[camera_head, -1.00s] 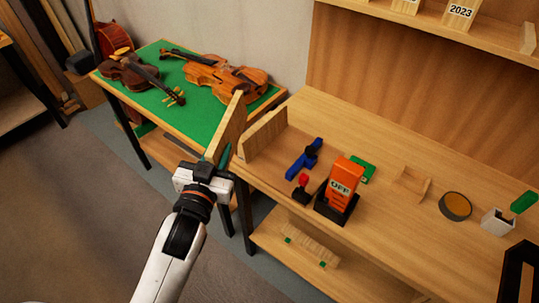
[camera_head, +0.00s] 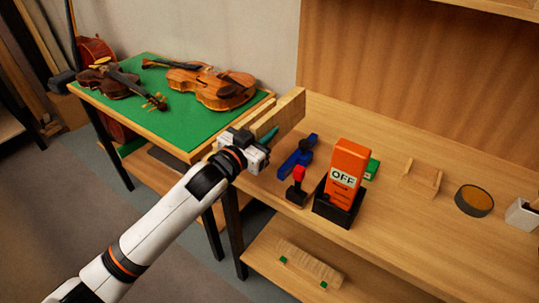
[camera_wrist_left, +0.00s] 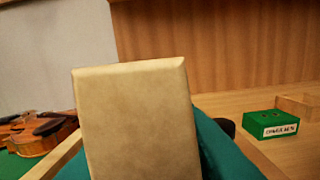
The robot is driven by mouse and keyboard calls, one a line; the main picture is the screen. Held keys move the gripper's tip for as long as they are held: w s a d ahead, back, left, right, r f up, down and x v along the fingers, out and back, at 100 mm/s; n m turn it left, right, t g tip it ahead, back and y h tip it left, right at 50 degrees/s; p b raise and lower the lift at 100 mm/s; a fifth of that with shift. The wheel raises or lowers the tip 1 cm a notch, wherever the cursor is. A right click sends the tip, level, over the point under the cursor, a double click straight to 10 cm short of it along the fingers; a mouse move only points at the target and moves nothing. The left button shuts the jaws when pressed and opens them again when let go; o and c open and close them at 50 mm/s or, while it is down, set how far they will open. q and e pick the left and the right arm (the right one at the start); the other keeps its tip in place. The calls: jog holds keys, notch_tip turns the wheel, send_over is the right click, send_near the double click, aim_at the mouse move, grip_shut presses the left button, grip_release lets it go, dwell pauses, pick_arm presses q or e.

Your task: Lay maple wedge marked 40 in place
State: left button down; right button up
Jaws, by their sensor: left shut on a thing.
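My left gripper (camera_head: 266,136) is at the bench's left end, shut on a pale maple wedge. In the left wrist view the wedge (camera_wrist_left: 135,120) fills the middle, its end face towards the camera, between teal fingers (camera_wrist_left: 222,150). In the head view pale wood (camera_head: 288,113) stands on edge just beyond the fingers. I cannot tell there which part is the held wedge and which is the piece standing on the bench, or whether they touch. No number 40 is readable. My right gripper is not in view.
Right of the gripper are a blue tool (camera_head: 297,156), a red-topped black item (camera_head: 297,186) and an orange OFF block (camera_head: 348,165) in a black holder. A green box (camera_wrist_left: 272,124) lies behind. Violins (camera_head: 214,88) lie on the green table (camera_head: 180,128) at left.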

pick_arm(q)
notch_tip(320, 180, down, 3)
jog(key=shift+r, duration=0.1)
jog(key=shift+f, duration=1.65)
jog(key=shift+f, duration=0.1)
jog(key=c, duration=1.2)
grip_release()
jog(key=shift+s+a, duration=0.2)
jog(key=shift+s, duration=0.1)
jog(key=v, duration=1.1)
jog(key=shift+s+a+b, duration=0.1)
jog(key=shift+s+b, duration=0.1)
jog(key=shift+b, duration=0.2)
